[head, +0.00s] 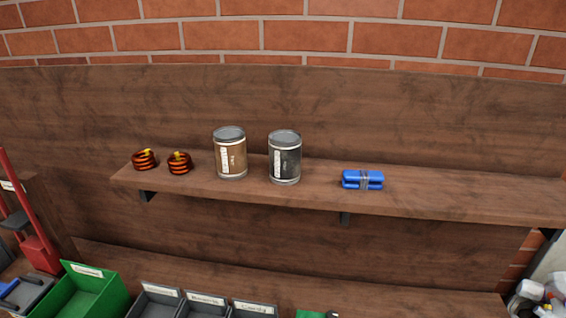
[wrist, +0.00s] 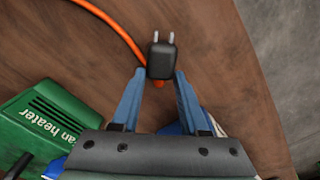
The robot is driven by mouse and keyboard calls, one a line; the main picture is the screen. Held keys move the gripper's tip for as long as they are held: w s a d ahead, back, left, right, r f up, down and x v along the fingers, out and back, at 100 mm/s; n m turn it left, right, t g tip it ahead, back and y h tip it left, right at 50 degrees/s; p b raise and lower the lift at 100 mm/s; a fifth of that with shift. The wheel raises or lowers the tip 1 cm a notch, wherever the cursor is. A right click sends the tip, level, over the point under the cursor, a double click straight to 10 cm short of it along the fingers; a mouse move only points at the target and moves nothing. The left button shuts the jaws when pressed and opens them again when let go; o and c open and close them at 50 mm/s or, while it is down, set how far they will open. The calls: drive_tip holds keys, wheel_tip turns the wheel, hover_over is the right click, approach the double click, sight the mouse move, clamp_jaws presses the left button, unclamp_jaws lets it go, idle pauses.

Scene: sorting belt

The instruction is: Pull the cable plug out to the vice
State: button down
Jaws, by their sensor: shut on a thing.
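The cable plug (wrist: 161,62) is black with two metal prongs pointing up in the wrist view. An orange cable (wrist: 122,30) curves close by, and a bit of orange shows just below the plug. My gripper (wrist: 159,74) has its two blue fingers on either side of the plug and is shut on it. The prongs are free, with bare wood behind them. I cannot identify the vice for certain. A blue and grey item with dark handles (head: 22,290) stands at the lower left in the head view, cut off by the frame. My gripper is not in the head view.
A green fan heater (wrist: 45,127) lies left of my gripper. The head view shows a shelf (head: 430,196) with tins, orange coils and a blue bundle. Below are a green bin (head: 92,292), grey bins (head: 206,302) and a red tool (head: 36,250).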

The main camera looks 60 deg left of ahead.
drive_tip(key=shift+c, duration=1.7)
unclamp_jaws()
wheel_tip(320, 180, up, 13)
